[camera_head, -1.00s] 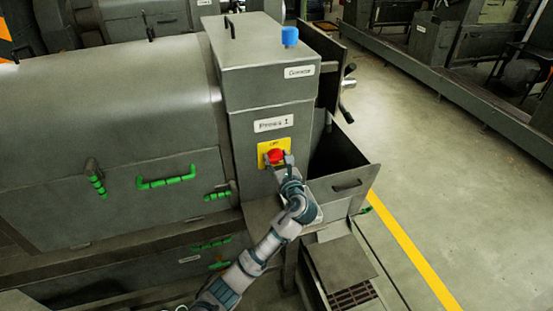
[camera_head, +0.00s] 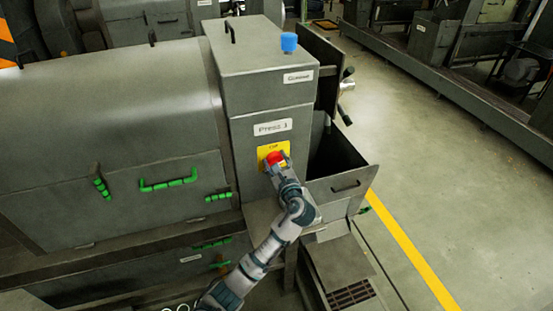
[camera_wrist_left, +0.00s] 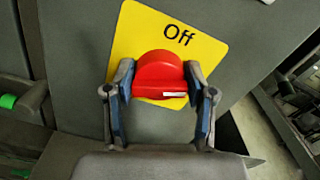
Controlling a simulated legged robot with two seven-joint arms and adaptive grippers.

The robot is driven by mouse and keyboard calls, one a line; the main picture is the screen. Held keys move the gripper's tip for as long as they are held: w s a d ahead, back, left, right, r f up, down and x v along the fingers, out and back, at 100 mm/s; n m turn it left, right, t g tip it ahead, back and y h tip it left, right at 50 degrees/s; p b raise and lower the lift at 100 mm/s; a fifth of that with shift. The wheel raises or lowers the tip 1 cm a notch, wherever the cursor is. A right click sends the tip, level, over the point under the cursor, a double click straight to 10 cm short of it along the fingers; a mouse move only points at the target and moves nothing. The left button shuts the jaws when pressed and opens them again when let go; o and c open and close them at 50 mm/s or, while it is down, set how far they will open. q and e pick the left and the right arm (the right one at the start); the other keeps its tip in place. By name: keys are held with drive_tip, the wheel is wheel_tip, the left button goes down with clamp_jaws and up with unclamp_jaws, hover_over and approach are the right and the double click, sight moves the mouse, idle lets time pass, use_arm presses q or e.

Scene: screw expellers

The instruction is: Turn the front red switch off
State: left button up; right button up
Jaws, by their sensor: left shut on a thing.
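The red switch (camera_head: 277,158) is a round knob on a yellow plate (camera_head: 264,151) on the front of the grey Press 1 housing. In the left wrist view the knob (camera_wrist_left: 159,75) sits between my fingers, and the plate (camera_wrist_left: 208,53) above it reads "Off". A small white mark shows on the knob's lower edge. My left gripper (camera_head: 279,168) reaches the switch from below. In the wrist view its two fingers (camera_wrist_left: 158,85) are shut on the knob's sides. My right gripper is not in view.
An open grey bin (camera_head: 337,188) juts out right of the switch. Green handles (camera_head: 168,184) are on the panel at left. A blue cap (camera_head: 289,42) stands on top of the housing. Floor with a yellow line (camera_head: 415,255) is clear at right.

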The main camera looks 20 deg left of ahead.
use_arm(q)
drive_tip(key=n, duration=0.2)
drive_tip(key=shift+f+n, duration=0.25)
drive_tip(key=shift+n, duration=0.15)
drive_tip(key=n, duration=0.3)
drive_tip(key=shift+f+n, duration=0.15)
drive_tip(key=shift+n, duration=0.15)
drive_tip(key=n+b, duration=0.1)
drive_tip(key=n, duration=0.2)
drive_tip(key=shift+f+n, duration=0.1)
drive_tip(key=shift+n, duration=0.2)
drive_tip(key=shift+a+n+b, duration=0.1)
drive_tip(key=shift+n+b, duration=0.55)
drive_tip(key=shift+n, duration=1.15)
